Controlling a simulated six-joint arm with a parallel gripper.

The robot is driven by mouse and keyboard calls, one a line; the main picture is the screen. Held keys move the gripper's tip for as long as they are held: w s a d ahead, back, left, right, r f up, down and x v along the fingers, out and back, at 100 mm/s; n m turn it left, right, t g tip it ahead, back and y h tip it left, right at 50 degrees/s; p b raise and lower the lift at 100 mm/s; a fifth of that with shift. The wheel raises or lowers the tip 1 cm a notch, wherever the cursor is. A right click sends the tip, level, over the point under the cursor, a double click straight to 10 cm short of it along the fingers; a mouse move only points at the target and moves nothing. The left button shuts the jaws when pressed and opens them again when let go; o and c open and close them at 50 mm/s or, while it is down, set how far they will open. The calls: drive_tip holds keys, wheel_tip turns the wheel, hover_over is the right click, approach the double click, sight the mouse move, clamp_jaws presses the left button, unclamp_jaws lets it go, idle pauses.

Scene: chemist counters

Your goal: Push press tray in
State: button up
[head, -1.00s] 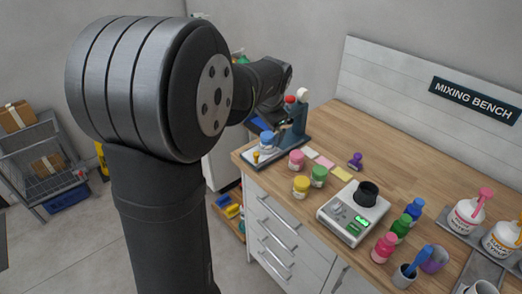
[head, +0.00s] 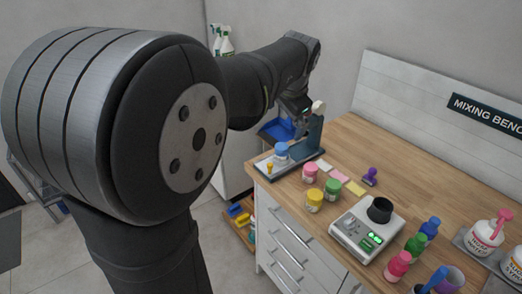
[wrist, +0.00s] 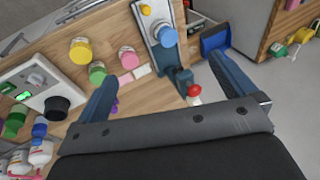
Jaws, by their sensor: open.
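The press (head: 314,135) is a dark teal upright on a flat base at the near left corner of the bench. Its pale tray (head: 262,169) carries a blue-lidded jar (head: 281,152) and has a small yellow knob (head: 269,168) at its outer end. In the wrist view the jar (wrist: 167,36) and yellow knob (wrist: 145,9) lie beyond the fingers. A red ball (wrist: 194,90) on the press shows between them. My gripper (wrist: 162,72) is open and empty, above the press. In the head view it is partly hidden behind the press top and my arm.
Pink, yellow and green-lidded jars (head: 314,199) stand beside the press, with a scale (head: 367,228) and bottles farther right. Sticky notes and a purple stamp (head: 370,176) lie behind the jars. A blue bin (head: 274,131) is beyond the bench's left end.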

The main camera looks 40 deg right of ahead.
drive_tip(key=shift+r, duration=0.1)
drive_tip(key=c, duration=1.3)
drive_tip(key=w+a+f+n+t+h, duration=0.2)
drive_tip(key=w+f+h, duration=0.1)
drive_tip(key=w+f, duration=0.75)
drive_tip(key=shift+c, duration=0.2)
drive_tip(key=n+h, duration=0.3)
drive_tip(key=h, duration=0.8)
approach(268, 167)
drive_tip(key=shift+t, duration=0.5)
drive_tip(key=x, duration=1.1)
drive_tip(key=shift+s+d+f, duration=0.1)
drive_tip(key=shift+s+d, duration=0.05)
drive_tip(key=shift+s, duration=0.15)
drive_tip(key=shift+c, duration=0.2)
